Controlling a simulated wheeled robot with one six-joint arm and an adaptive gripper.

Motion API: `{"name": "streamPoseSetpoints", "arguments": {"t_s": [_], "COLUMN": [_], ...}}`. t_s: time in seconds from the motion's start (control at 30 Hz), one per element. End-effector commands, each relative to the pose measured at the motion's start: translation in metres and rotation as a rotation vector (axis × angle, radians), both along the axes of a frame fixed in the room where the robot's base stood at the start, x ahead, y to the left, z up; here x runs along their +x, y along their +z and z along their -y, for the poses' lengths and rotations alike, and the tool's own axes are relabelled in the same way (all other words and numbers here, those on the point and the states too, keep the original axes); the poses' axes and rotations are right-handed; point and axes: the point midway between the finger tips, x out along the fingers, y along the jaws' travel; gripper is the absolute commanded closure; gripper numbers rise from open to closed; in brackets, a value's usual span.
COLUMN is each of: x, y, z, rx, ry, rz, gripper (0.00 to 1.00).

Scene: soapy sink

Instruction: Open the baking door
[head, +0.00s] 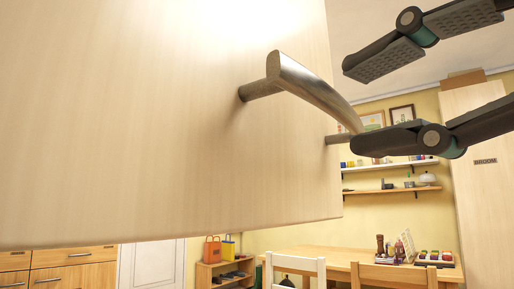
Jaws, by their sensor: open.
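A pale wooden door panel (140,130) fills the left and upper middle of the head view, very close. I see no label on it, so I cannot tell whether it is the baking door. A curved metal bar handle (305,86) stands out from its face on two posts. My gripper (366,105) comes in from the right with its jaws open. The lower finger is beside the handle's right end and overlaps it in the picture; I cannot tell whether they touch. The upper finger is above and apart from the handle. Nothing is between the fingers.
Beyond the panel stand a wooden table (310,258), a white chair (294,265) and a wooden chair (393,277). A tall door labelled BROOM (485,190) is at the right. Wall shelves (390,190) hold small items. Wooden drawers (75,270) are at lower left.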

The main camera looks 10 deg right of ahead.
Motion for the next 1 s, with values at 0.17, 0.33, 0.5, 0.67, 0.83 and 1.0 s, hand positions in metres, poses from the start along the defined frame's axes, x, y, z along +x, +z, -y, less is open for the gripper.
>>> {"name": "streamPoseSetpoints", "arguments": {"t_s": [0.17, 0.33, 0.5, 0.67, 0.83, 1.0], "x": [-0.036, -0.061, -0.075, -0.078, -0.078, -0.075], "y": [0.001, 0.001, 0.0, 0.0, 0.0, 0.0], "z": [0.014, 0.025, 0.03, 0.032, 0.032, 0.031], "rx": [0.002, 0.002, 0.001, 0.0, 0.0, 0.0], "ry": [0.001, 0.0, 0.0, 0.0, 0.0, 0.0], "rz": [0.005, 0.004, 0.003, 0.001, 0.001, 0.0], "gripper": [0.58, 0.58, 0.58, 0.58, 0.58, 0.58]}}
